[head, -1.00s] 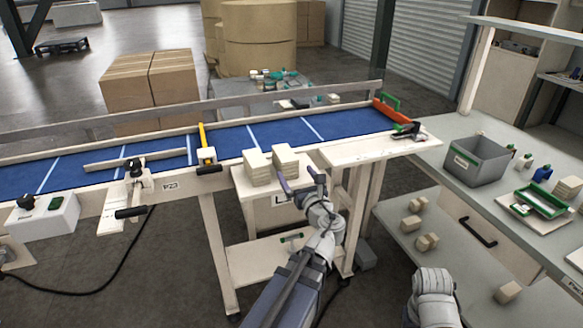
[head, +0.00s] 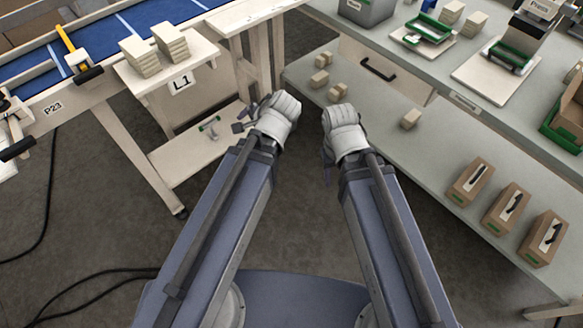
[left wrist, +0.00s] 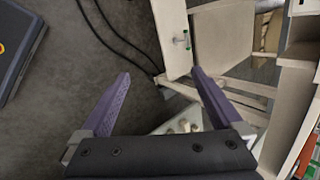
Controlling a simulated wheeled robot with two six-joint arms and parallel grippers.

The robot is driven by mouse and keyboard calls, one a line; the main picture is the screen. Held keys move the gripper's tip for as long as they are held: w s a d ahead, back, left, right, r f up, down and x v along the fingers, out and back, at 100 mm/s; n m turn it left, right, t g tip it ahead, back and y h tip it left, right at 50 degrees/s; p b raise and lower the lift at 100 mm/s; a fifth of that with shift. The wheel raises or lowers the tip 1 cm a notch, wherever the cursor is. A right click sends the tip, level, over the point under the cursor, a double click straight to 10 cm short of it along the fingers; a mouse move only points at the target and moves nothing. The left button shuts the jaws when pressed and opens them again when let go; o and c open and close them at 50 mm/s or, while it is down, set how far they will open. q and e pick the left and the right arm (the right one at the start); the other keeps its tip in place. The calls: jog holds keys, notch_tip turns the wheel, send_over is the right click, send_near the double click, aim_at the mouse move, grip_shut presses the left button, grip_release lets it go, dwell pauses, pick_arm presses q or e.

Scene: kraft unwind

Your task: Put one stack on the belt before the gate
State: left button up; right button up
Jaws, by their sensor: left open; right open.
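Two pale stacks, a left one (head: 140,57) and a right one (head: 170,40), stand side by side on the small shelf marked L1 (head: 190,62). The blue belt (head: 150,14) runs behind them, with the yellow gate bar (head: 65,40) across it at upper left. My left gripper (head: 243,119) is below and right of the shelf, away from the stacks; in the left wrist view its purple fingers (left wrist: 160,92) are spread with nothing between them. My right gripper (head: 327,168) is open over the floor, its fingers mostly hidden by the wrist.
A grey workbench (head: 440,75) on the right carries a grey bin (head: 367,10), green-framed fixtures and more stacks. Its lower shelf holds small blocks and brown boxes (head: 470,182). A lower shelf (head: 195,150) lies under the stand. Cables lie on the open floor at left.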

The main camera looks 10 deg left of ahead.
aim_at(175, 41)
pick_arm(q)
jog(key=s+d+f+n+g+h, duration=0.2)
jog(key=s+d+n+h, duration=0.1)
jog(key=s+d, duration=0.3)
jog(key=s+d+f+n+g+h, duration=0.2)
jog(key=s+d+n, duration=0.15)
jog(key=d, duration=0.45)
jog(key=w+a+r+n+t+y+p, duration=0.3)
jog(key=w+a+r, duration=0.4)
jog(key=a, duration=0.4)
jog(key=w+a+r+n+t+y+p, duration=0.3)
jog(key=w+a+r+n, duration=0.2)
jog(key=a, duration=0.7)
jog(key=w+a+r+n+t+y+p, duration=0.2)
jog(key=w+a+r+n+y+p, duration=0.1)
jog(key=w+a+r, duration=0.6)
jog(key=shift+w+a+r+n+t+p, duration=0.15)
jog(key=shift+a+r+n+t+p, duration=0.35)
jog(key=shift+a+r+n, duration=0.55)
jog(key=shift+b+x, duration=1.65)
jog(key=shift+x, duration=2.35)
jog(key=shift+d, duration=0.15)
jog(key=shift+c, duration=0.5)
grip_shut()
jog(key=shift+r, duration=0.1)
